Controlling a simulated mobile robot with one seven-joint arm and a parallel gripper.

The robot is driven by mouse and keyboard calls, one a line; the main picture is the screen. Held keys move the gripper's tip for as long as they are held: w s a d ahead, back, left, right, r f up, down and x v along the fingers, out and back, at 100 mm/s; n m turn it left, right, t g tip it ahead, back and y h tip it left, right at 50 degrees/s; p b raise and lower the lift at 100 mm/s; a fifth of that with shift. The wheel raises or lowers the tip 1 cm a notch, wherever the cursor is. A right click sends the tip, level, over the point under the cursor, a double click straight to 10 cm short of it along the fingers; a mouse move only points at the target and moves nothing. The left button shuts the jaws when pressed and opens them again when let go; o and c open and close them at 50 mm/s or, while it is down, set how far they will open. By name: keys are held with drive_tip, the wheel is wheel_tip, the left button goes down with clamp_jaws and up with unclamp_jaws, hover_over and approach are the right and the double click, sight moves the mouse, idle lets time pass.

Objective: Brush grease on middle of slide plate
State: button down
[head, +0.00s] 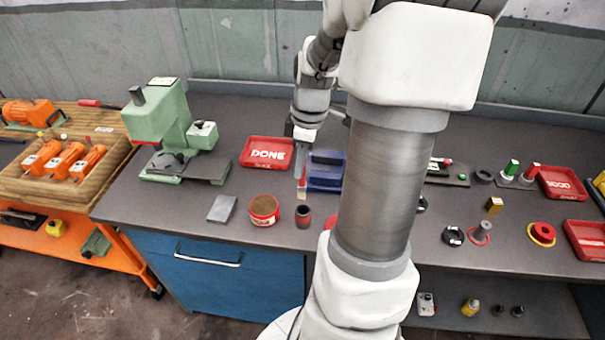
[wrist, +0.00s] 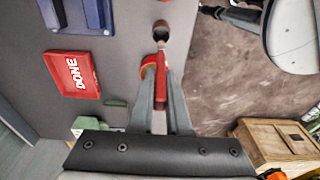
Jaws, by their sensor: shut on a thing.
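My gripper (head: 302,150) is shut on a brush with a red handle (wrist: 160,85), bristles pointing down. In the head view the pale bristles (head: 301,193) hang just above a small dark cup with a red band (head: 303,217). In the wrist view the brush tip lies in line with the dark cup (wrist: 162,25); I cannot tell if it touches. A flat grey plate (head: 222,208), seemingly the slide plate, lies on the table to the left. A red tin with a tan top (head: 264,210) stands between plate and cup; my finger partly hides it in the wrist view (wrist: 147,66).
A green press (head: 165,130) stands at the back left. A red DONE tray (head: 268,152) and blue bins (head: 326,172) stand behind the cup. My arm hides part of the table right of the cup. The table around the grey plate is clear.

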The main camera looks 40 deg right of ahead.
drive_tip(key=w+a+r+p, duration=0.1)
drive_tip(key=w+a+p, duration=0.3)
drive_tip(key=w+a, duration=0.3)
wheel_tip(320, 180, down, 6)
drive_tip(key=w+b, duration=0.1)
drive_tip(key=b, duration=0.3)
drive_tip(key=shift+w+d, duration=0.25)
drive_tip(key=shift+d, duration=0.2)
drive_tip(key=shift+f+b, duration=0.5)
drive_tip(key=shift+b, duration=0.25)
idle(1.5)
drive_tip(key=shift+s, duration=0.1)
idle(0.5)
wheel_tip(320, 180, up, 7)
drive_tip(key=p, duration=0.4)
drive_tip(key=shift+p, duration=0.3)
drive_tip(key=shift+a, duration=0.1)
idle(0.6)
drive_tip(key=a+f+m, duration=0.4)
drive_tip(key=a, duration=0.4)
drive_tip(key=w+a+f+m+h, duration=0.1)
drive_tip(key=a+f+m, duration=0.3)
drive_tip(key=a, duration=0.3)
drive_tip(key=shift+a, duration=0.35)
